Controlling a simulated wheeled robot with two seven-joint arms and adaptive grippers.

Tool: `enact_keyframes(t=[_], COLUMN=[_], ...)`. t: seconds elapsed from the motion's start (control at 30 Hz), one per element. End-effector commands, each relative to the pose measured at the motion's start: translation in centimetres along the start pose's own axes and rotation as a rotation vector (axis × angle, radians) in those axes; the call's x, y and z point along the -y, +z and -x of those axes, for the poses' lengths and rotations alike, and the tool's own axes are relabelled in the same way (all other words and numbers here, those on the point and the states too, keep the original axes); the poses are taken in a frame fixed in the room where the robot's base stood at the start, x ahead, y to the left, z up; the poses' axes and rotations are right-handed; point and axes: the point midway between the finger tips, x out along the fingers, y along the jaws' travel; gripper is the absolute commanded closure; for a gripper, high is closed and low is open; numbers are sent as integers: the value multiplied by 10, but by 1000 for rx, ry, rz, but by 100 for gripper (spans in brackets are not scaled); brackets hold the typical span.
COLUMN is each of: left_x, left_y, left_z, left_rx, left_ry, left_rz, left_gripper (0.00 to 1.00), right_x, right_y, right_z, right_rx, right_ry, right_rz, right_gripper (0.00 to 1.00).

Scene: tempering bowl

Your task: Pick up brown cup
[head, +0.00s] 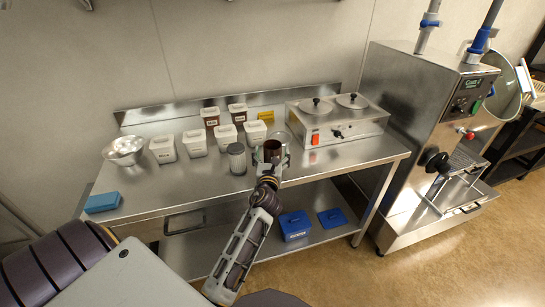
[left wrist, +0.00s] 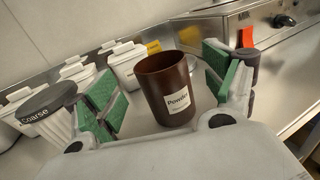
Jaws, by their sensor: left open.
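The brown cup (left wrist: 167,88) stands upright on the steel table, with a white label reading "Powder" facing me in the left wrist view. In the head view the brown cup (head: 272,150) is partly hidden by my gripper. My left gripper (head: 271,158) is open, with its fingers on either side of the cup. In the left wrist view the green pads of my left gripper (left wrist: 165,95) show with the cup between them, and gaps appear on both sides. My right gripper is not in view.
A grey-lidded container (head: 236,160) marked "Coarse" stands close left of the cup. Several white tubs (head: 195,144) stand behind and left. A two-lid steel warmer (head: 338,120) is at the back right. A blue block (head: 102,202) lies at the table's left. The table front is mostly clear.

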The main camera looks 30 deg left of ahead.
Motion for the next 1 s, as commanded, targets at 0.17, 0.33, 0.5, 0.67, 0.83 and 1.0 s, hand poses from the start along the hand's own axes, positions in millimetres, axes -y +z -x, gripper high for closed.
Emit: enact_keyframes(t=[0.17,0.33,0.5,0.67,0.83,1.0], left_x=[0,0,0,-1,0,-1], left_y=[0,0,0,0,-1,-2], left_z=[-4,-4,-5,-12,-25,-40], left_rx=[0,0,0,-1,0,0], left_ry=[0,0,1,2,1,1], left_rz=[0,0,1,1,2,1], left_gripper=[16,16,16,16,16,16], right_x=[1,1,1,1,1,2], right_y=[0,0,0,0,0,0], right_z=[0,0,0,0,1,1], right_rx=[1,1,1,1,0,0], right_ry=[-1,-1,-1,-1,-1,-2], right_rz=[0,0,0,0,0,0], right_gripper=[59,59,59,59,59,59])
